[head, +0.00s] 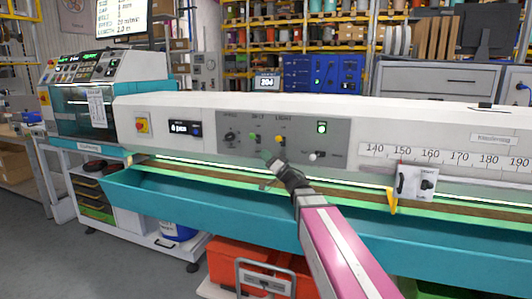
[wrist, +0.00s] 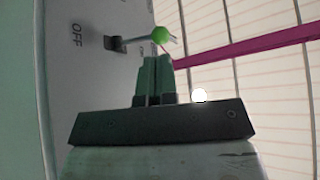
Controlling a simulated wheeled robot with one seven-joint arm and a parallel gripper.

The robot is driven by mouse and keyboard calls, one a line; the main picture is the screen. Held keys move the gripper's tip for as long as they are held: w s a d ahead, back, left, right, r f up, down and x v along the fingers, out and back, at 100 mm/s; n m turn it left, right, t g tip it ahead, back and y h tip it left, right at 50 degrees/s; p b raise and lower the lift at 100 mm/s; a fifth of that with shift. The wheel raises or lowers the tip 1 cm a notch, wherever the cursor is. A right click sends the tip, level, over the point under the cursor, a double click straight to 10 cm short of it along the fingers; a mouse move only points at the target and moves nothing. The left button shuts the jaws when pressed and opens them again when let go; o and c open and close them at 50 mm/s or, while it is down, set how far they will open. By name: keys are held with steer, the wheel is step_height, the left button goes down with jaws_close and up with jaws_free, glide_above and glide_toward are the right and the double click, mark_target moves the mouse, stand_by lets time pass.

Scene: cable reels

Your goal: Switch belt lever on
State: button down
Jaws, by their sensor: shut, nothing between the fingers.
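The belt lever is the green-tipped lever (head: 257,138) on the grey control panel, under the small label that seems to read BELT. In the wrist view its green ball (wrist: 162,34) sits on a metal stem reaching out from the panel, with the word OFF (wrist: 76,35) at the left. My gripper (head: 267,156) is just below and right of the lever in the head view. In the wrist view my gripper (wrist: 154,60) is shut and empty, its fingertips close to the ball. I cannot tell whether they touch it.
A yellow-tipped lever (head: 280,140) stands close to the right, a dark rotary knob (head: 230,136) to the left. A lit green button (head: 322,128) and a white-tipped lever (head: 315,156) are further right. A teal trough (head: 180,202) runs below the panel.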

steer(key=s+v, duration=0.1)
steer(key=v, duration=0.7)
steer(key=shift+s+r, duration=0.25)
steer(key=shift+s, duration=0.1)
